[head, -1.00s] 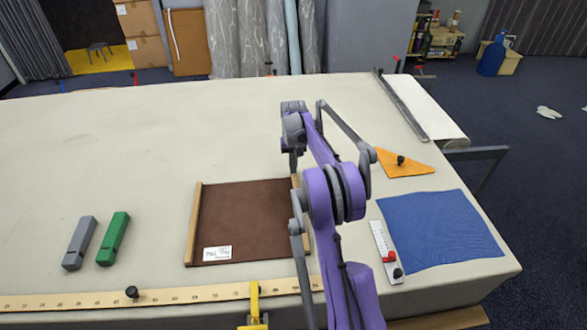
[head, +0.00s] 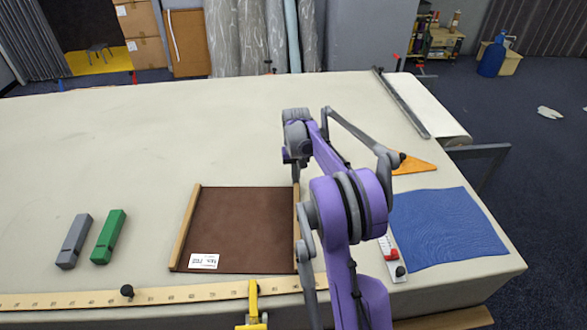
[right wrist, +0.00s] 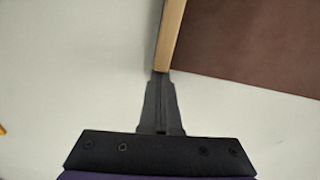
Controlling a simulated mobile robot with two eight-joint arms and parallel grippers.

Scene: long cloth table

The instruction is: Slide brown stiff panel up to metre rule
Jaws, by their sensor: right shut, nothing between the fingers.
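The brown stiff panel (head: 240,228) lies flat on the cloth table, with a wooden strip along its left and right sides and a white label near its front left corner. The metre rule (head: 75,299) runs along the table's front edge. A narrow strip of cloth shows between panel and rule, wider at the left; my arm hides part of the right end. My right gripper (head: 296,178) is shut and empty at the far end of the right strip. In the right wrist view its fingertips (right wrist: 161,76) meet that strip's end. My left gripper is not in view.
A yellow clamp (head: 253,305) and a black knob (head: 127,291) sit on the rule. Grey (head: 75,241) and green (head: 109,237) blocks lie left of the panel. A blue cloth (head: 445,228) and an orange triangle (head: 415,164) lie right. The cloth behind the panel is clear.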

